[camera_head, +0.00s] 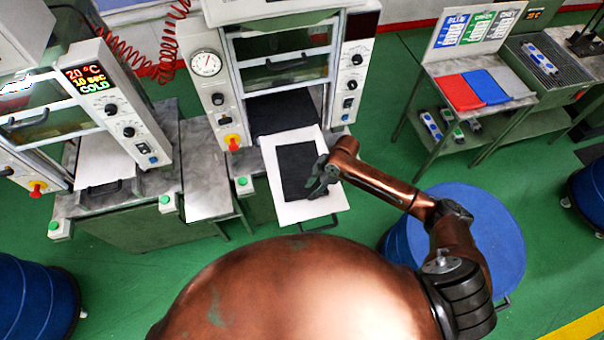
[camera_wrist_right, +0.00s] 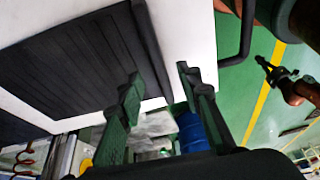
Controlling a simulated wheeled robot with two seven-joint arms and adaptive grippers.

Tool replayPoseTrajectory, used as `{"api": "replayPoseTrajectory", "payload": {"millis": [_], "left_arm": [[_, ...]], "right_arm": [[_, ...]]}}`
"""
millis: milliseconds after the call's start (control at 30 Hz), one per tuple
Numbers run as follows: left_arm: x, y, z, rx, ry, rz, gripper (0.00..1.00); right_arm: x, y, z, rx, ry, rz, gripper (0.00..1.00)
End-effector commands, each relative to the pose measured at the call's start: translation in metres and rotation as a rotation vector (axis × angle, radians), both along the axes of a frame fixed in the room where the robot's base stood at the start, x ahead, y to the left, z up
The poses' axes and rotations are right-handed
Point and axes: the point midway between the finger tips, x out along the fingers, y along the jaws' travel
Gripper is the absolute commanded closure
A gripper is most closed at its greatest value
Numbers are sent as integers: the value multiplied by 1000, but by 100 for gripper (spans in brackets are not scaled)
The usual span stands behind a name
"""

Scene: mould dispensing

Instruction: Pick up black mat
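The black mat (camera_head: 295,168) lies flat on a white tray (camera_head: 326,205) drawn out in front of the middle press. My right gripper (camera_head: 318,178) is at the mat's right edge. In the right wrist view, the ribbed mat (camera_wrist_right: 65,70) fills the upper left. There the right gripper (camera_wrist_right: 158,74) is open, one finger over the mat side and the other over the white tray, with the mat's edge between them in the picture. Whether the fingers touch the mat I cannot tell. My left gripper (camera_wrist_right: 273,72) shows small in the right wrist view; its opening is unclear.
The middle press (camera_head: 282,65) stands behind the tray. Another press with a lit display (camera_head: 88,78) is at the left. A blue drum (camera_head: 490,225) is under my right arm. A side table at right bears red (camera_head: 459,92) and blue (camera_head: 486,87) sheets.

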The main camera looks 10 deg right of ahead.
Motion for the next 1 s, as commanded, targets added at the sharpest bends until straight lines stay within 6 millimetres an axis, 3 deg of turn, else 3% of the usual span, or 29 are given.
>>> {"api": "replayPoseTrajectory", "payload": {"millis": [200,500,1000], "left_arm": [[1,0,10,0,-1,0,100],[1,-1,9,0,-2,0,100],[1,-1,9,-1,-2,0,100]], "right_arm": [[1,11,-26,0,1,-1,67],[2,12,-30,-1,-1,0,68],[2,12,-30,-1,0,-1,100]]}}
